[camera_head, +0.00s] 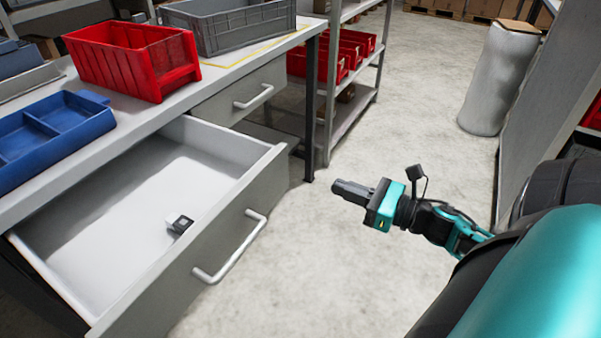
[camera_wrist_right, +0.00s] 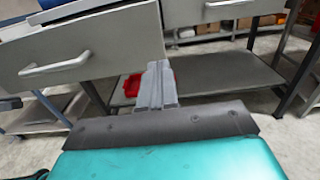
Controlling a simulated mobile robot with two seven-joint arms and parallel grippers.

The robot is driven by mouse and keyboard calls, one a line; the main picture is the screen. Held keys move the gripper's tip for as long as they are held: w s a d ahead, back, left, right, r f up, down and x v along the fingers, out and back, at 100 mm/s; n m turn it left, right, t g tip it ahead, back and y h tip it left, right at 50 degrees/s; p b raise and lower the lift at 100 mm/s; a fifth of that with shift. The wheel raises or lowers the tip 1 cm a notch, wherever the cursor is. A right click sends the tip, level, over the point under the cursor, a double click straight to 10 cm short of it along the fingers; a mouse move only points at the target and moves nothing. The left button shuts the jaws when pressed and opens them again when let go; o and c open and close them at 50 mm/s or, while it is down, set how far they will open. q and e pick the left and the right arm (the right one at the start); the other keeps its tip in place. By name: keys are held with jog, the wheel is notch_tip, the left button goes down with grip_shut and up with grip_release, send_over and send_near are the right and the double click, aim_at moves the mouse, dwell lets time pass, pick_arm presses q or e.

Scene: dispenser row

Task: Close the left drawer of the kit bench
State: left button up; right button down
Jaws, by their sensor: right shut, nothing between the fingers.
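The left drawer (camera_head: 190,278) of the kit bench (camera_head: 25,200) is pulled open in the head view. My right gripper (camera_head: 338,187) is shut and empty. In the head view it is right of the drawer front and apart from it, over the floor. It also shows in the wrist view (camera_wrist_right: 157,70). My left gripper is not in view.
The right drawer (camera_head: 225,103) of the bench is shut. A red bin (camera_head: 130,60), a blue tray (camera_head: 50,128) and a grey crate (camera_head: 230,22) stand on the benchtop. A shelf rack (camera_head: 345,115) with red bins stands beyond. A wrapped roll (camera_head: 497,80) stands farther right. The floor between is clear.

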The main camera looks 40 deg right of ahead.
aim_at(288, 168)
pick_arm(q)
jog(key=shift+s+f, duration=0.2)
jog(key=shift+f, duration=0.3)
pick_arm(e)
jog(key=x, duration=1)
jog(key=shift+w+a+f, duration=0.1)
jog(key=shift+w, duration=0.15)
pick_arm(q)
jog(key=shift+b, duration=0.3)
pick_arm(e)
jog(key=shift+w, duration=0.1)
